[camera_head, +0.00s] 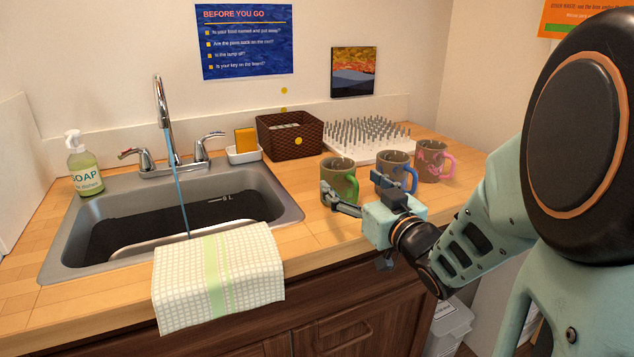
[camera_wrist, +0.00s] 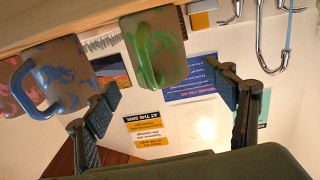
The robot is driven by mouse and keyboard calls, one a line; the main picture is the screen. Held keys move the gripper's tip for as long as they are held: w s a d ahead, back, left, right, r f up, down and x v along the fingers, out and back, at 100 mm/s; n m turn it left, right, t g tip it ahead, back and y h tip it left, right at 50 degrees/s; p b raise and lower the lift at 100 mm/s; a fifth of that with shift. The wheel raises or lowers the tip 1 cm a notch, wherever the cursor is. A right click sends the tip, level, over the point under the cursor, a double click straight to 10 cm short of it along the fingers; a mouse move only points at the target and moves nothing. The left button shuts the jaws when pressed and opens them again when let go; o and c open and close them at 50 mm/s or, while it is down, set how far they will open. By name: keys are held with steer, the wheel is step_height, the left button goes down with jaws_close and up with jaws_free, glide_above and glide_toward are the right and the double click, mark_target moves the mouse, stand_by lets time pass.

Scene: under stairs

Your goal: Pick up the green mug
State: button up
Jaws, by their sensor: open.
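The green mug (camera_head: 338,172) is brownish with green paint and a green handle. It stands upright on the wooden counter right of the sink. My gripper (camera_head: 353,186) is open and empty, low over the counter in front of the green mug. In the wrist view, which is upside down, the green mug (camera_wrist: 152,48) appears ahead, between the directions of the two spread fingers (camera_wrist: 166,100). Its green handle faces the camera there. I cannot tell whether a finger touches it. My gripper hides part of its lower side in the head view.
A blue-handled mug (camera_head: 393,165) stands close on the right, with a pink-handled mug (camera_head: 431,161) beyond it. A white peg rack (camera_head: 378,150) and a brown basket (camera_head: 284,138) are behind. The sink (camera_head: 258,182), with running water, and a towel (camera_head: 217,277) lie left.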

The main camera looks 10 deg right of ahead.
mark_target(345, 177)
steer(key=shift+b+x, duration=0.5)
steer(key=shift+x, duration=2.7)
steer(key=shift+s+f, duration=0.1)
steer(key=shift+c, duration=0.5)
steer(key=c, duration=1.4)
